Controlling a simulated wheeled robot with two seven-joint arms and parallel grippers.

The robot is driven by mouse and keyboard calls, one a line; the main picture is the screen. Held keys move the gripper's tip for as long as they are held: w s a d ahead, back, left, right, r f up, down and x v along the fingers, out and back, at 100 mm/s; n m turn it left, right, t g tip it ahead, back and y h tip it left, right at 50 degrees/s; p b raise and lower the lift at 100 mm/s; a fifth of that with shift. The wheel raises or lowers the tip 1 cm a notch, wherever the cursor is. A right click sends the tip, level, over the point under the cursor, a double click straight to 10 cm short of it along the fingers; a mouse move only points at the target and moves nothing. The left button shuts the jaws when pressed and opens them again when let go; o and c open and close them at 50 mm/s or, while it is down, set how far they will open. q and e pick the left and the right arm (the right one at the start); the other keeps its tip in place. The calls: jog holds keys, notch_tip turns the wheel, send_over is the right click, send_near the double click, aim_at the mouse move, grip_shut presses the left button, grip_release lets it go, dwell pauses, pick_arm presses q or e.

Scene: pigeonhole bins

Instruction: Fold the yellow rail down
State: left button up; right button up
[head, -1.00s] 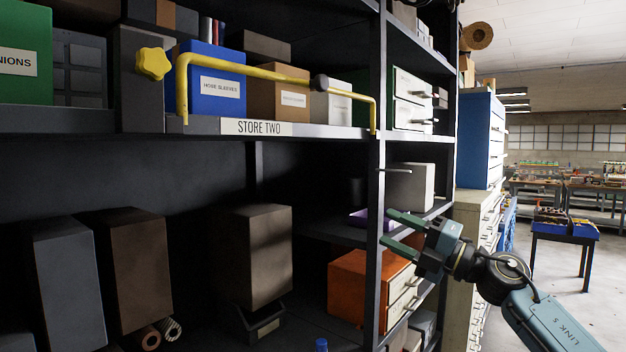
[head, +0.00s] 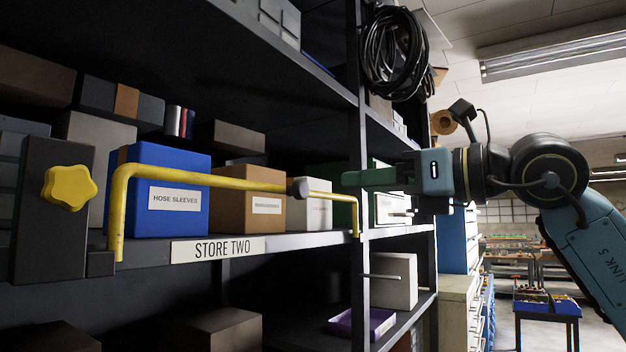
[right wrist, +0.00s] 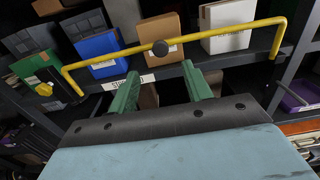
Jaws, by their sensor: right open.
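The yellow rail (head: 215,181) stands raised in front of the boxes on the STORE TWO shelf, its two ends bent down to the shelf edge. A dark round knob (head: 298,188) sits on its bar. A yellow star knob (head: 69,187) is on a dark block left of the rail. My right gripper (head: 345,179) is to the right of the dark knob, at about rail height, apart from the rail. In the right wrist view the rail (right wrist: 205,38) and dark knob (right wrist: 160,48) lie beyond my open, empty fingers (right wrist: 157,77). My left gripper is not seen.
A blue box (head: 165,190), a brown box (head: 247,198) and a white box (head: 310,200) stand behind the rail. The STORE TWO label (head: 218,249) is on the shelf edge. A dark upright post (head: 362,300) stands near the rail's right end. Black cable coils (head: 393,52) hang above.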

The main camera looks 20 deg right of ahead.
aim_at(305, 188)
jog(key=p+x, duration=0.2)
jog(key=x, duration=0.6)
jog(key=shift+w+r, duration=0.1)
jog(key=shift+w+a+p, duration=0.4)
jog(key=shift+w, duration=0.1)
grip_shut()
